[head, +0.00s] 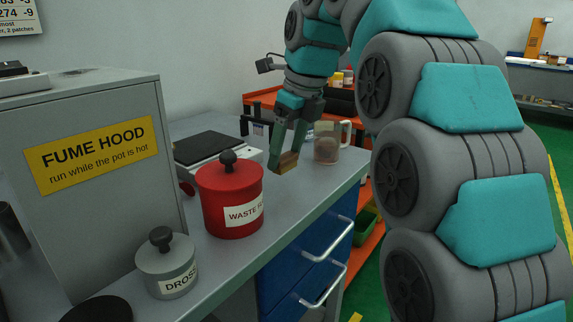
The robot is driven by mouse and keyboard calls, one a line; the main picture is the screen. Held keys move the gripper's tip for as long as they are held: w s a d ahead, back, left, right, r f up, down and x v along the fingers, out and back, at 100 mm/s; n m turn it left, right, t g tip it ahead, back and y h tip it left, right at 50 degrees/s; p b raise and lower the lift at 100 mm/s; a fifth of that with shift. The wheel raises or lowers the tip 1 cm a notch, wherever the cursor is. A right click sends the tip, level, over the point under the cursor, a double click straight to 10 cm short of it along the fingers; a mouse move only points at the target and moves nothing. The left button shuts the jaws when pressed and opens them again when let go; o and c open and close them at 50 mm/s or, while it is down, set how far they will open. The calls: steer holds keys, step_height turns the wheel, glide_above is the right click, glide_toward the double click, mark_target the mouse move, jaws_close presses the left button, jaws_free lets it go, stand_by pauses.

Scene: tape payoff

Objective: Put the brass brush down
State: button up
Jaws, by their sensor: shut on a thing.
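My gripper (286,160) is in the head view, above the grey worktop and right of the red canister. It is shut on a small brown block-like thing (289,162), which I take to be the brass brush. Only part of the brush shows between and below the fingers; its bristles cannot be made out. Whether the brush touches the worktop (290,195) cannot be told for sure.
A red waste canister (229,200) and a grey dross pot (166,263), both lidded, stand on the left. A clear jug (327,145) stands just behind and right of my gripper. A dark-topped device (208,150) is behind the canister. The worktop in front of my gripper is bare.

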mark_target(289, 157)
steer(key=shift+f, duration=1.6)
steer(key=shift+f, duration=0.15)
steer(key=o, duration=1.5)
steer(key=shift+c, duration=0.2)
